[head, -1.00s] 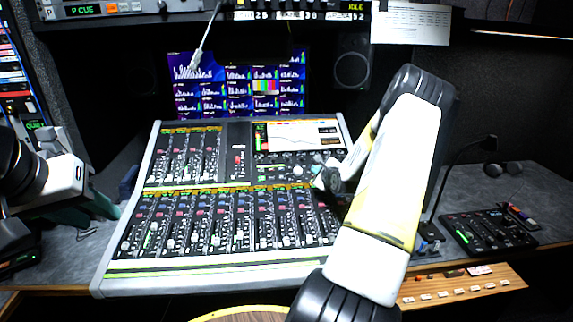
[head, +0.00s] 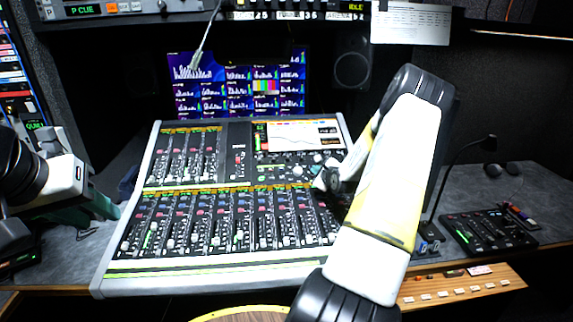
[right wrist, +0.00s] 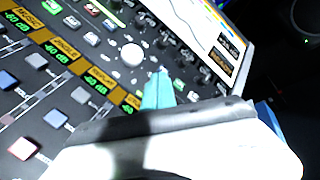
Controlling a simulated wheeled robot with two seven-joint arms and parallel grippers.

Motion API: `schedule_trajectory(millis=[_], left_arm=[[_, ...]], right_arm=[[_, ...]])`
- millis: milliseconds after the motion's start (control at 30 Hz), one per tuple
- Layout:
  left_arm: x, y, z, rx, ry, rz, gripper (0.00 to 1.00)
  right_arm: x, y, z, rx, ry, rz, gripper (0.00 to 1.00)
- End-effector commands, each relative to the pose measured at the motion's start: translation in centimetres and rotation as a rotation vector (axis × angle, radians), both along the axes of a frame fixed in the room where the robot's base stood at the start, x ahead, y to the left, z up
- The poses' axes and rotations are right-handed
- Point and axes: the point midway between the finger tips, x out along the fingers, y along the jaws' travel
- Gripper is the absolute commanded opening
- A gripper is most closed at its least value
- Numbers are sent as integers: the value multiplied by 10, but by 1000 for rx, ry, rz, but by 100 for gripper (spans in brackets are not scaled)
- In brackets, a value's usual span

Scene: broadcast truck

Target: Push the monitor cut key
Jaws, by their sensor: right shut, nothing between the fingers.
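The mixing console (head: 232,262) fills the middle of the head view. Its right-hand control section shows close up in the right wrist view, with a large white knob (right wrist: 132,55) and small lit keys, among them a green key (right wrist: 51,7) and a white key (right wrist: 72,22). I cannot tell which key is the monitor cut key. My right gripper (head: 322,180) is low over this section; its teal fingers (right wrist: 160,76) are shut and empty, just below and right of the knob. Whether they touch the panel is unclear. My left gripper (head: 114,211) is left of the console, its jaw opening unclear.
A screen (head: 268,141) is set into the console's upper right. A multiview monitor (head: 238,88) and a speaker (head: 351,62) stand behind. A black control panel (head: 488,231) and a gooseneck microphone (head: 460,151) are on the desk to the right. My right arm hides the console's right edge.

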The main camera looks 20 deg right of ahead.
Motion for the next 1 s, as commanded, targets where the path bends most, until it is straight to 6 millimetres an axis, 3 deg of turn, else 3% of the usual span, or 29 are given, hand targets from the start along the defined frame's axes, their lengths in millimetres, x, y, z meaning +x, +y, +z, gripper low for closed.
schedule_trajectory(millis=[1000], left_arm=[[0,0,0,0,0,0,36]], right_arm=[[3,-1,-8,0,0,0,0]])
